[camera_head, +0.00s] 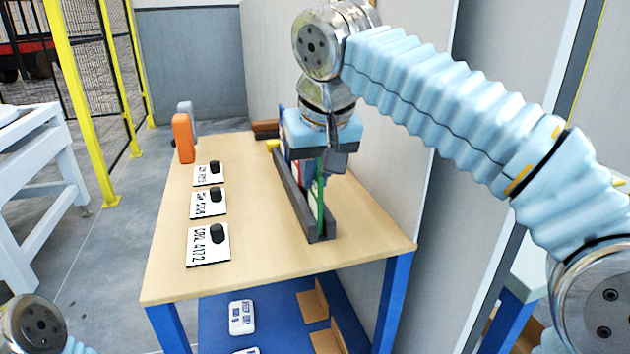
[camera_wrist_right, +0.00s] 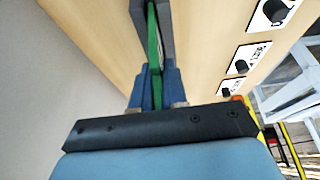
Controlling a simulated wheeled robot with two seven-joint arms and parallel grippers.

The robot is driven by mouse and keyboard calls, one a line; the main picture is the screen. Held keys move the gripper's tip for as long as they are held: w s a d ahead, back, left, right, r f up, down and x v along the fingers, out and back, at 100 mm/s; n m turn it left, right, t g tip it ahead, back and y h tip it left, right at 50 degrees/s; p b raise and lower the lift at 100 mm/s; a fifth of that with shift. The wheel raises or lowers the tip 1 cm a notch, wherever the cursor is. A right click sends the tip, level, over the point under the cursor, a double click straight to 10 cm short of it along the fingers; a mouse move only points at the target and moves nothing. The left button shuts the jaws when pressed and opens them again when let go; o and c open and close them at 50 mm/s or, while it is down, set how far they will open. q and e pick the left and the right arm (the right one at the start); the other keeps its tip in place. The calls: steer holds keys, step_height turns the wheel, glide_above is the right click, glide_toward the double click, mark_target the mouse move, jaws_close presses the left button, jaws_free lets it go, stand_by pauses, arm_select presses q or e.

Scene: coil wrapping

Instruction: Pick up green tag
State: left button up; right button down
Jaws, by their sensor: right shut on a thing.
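The green tag (camera_head: 320,208) stands upright at the near end of a dark grey slotted rack (camera_head: 288,190) on the wooden table. My right gripper (camera_head: 330,162) points down over the rack and is shut on the top of the green tag. In the right wrist view the green tag (camera_wrist_right: 153,45) runs up from between the two fingers (camera_wrist_right: 154,88), with its lower part still between the rack walls. The gripper hides part of the tag. My left gripper is out of view.
Other tags, red and blue, stand behind in the rack (camera_head: 292,165). Three white labelled plates with black knobs (camera_head: 207,246) lie along the table's left side. An orange block (camera_head: 183,138) stands at the far left. A wall (camera_head: 385,130) rises close on the right.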

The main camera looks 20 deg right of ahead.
step_height(320, 180, up, 8)
steer(key=shift+f+p, duration=0.15)
steer(key=shift+p, duration=0.65)
steer(key=shift+r, duration=0.85)
steer(key=shift+s+r, duration=0.1)
steer(key=shift+r, duration=0.1)
